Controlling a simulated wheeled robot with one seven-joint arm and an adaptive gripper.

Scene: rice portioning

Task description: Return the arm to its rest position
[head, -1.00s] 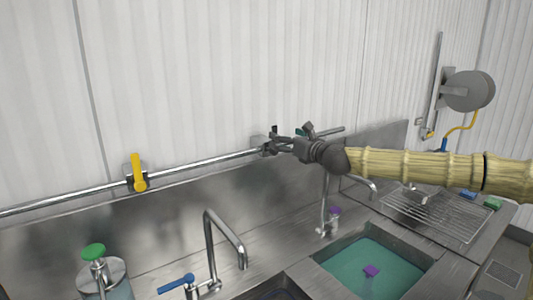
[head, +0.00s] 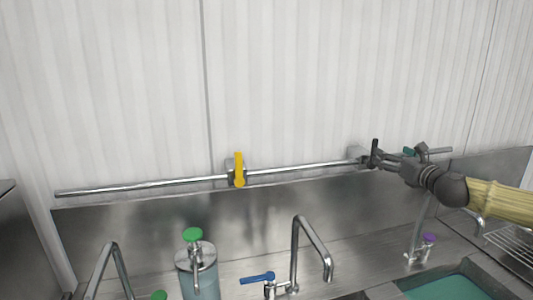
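My arm, with a yellow ribbed sleeve (head: 500,202), reaches in from the right edge in the head view. My dark gripper (head: 373,156) is at its end, pointing left. It is in front of the wall pipe (head: 300,168), close to a grey bracket. I cannot tell whether it touches them. The fingers are small and seen edge-on, so I cannot tell whether they are open or shut. No held object can be made out. A teal handle (head: 408,152) shows just behind the gripper.
A yellow valve handle (head: 239,168) stands upright on the pipe. Below are a faucet (head: 312,240) with a blue lever (head: 258,278), a green-topped dispenser (head: 197,265), a purple-knobbed tap (head: 428,240), a teal-filled sink (head: 450,288) and a wire rack (head: 515,243). The wall above is clear.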

